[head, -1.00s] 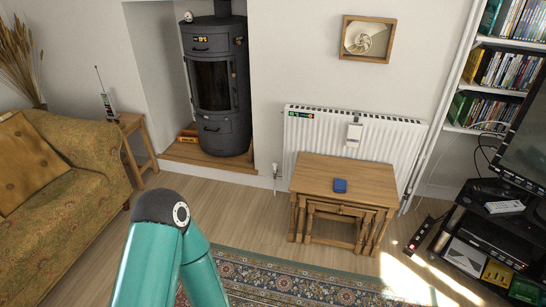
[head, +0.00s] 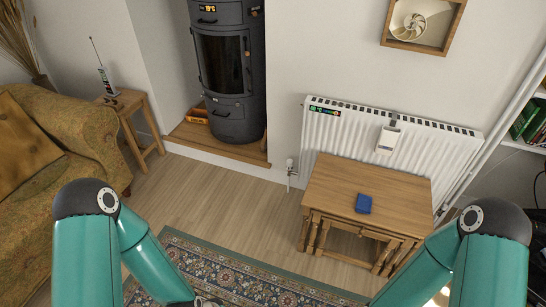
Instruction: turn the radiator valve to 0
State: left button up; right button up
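The white radiator (head: 385,150) hangs on the wall right of the stove. A small white valve (head: 290,164) stands upright on the pipe at its lower left end, near the floor. The valve is too small for me to read its setting. My two teal arms come in at the bottom left and bottom right, well short of the valve.
A wooden table (head: 368,188) with a blue box (head: 363,204) on it stands before the radiator, right of the valve. A black stove (head: 228,75) is at the left. Bare floor (head: 225,200) and a patterned rug (head: 190,262) lie in front.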

aim_at(289, 166)
jog(key=z, duration=0.1)
jog(key=k, duration=1.15)
jog(key=u, duration=0.7)
jog(key=i, duration=1.4)
jog(key=u, duration=0.75)
jog(key=i, duration=1.7)
jog(key=z, duration=0.8)
jog(key=i, duration=1.25)
jog(key=z, duration=0.9)
jog(key=i, duration=0.35)
jog(key=z, duration=0.25)
jog(key=k, duration=0.5)
jog(key=z, duration=0.05)
